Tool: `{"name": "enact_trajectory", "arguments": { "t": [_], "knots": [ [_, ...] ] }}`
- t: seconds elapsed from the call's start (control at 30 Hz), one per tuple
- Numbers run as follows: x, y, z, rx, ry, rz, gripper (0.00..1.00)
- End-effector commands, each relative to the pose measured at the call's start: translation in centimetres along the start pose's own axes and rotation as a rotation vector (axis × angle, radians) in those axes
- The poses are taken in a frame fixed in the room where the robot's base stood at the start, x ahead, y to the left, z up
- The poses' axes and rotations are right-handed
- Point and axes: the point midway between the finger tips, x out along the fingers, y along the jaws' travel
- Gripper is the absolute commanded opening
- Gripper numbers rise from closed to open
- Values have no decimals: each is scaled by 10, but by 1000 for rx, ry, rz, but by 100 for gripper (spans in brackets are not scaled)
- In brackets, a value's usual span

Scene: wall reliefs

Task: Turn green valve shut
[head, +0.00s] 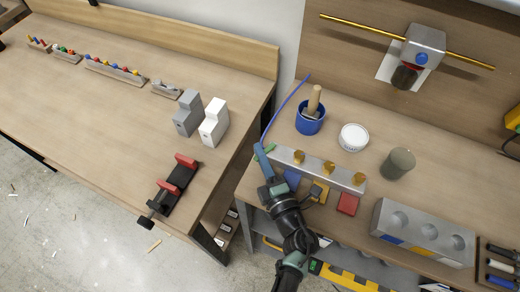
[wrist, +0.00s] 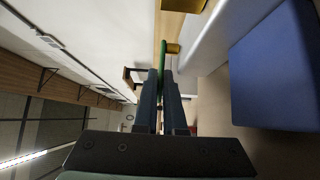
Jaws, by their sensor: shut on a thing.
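The green valve handle (head: 269,149) shows as a small green strip at the left end of a pale grey manifold block (head: 283,156). In the wrist view the green handle (wrist: 163,58) is a thin bar running in between my fingers, beside a brass fitting (wrist: 173,48). My gripper (wrist: 164,82) is shut on the green handle; its fingertips hide the gripped part. In the head view my gripper (head: 261,152) reaches the manifold's left end from the front. The handle's exact angle is hard to tell.
Along the manifold are brass fittings (head: 328,168), with blue (head: 291,178), yellow (head: 319,193) and red (head: 347,204) blocks in front. Behind stand a blue pot (head: 310,121), a white bowl (head: 354,137) and a grey cylinder (head: 399,163). A gap separates the left table (head: 100,110).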

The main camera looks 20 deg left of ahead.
Motion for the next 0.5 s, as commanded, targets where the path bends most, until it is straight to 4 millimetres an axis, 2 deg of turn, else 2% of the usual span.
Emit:
{"name": "enact_trajectory", "arguments": {
  "t": [0.43, 0.5],
  "knots": [
    [0, 0, 0, 0, 10, 1, 0],
    [0, 0, 0, -1, 10, 1, 16]
  ]
}}
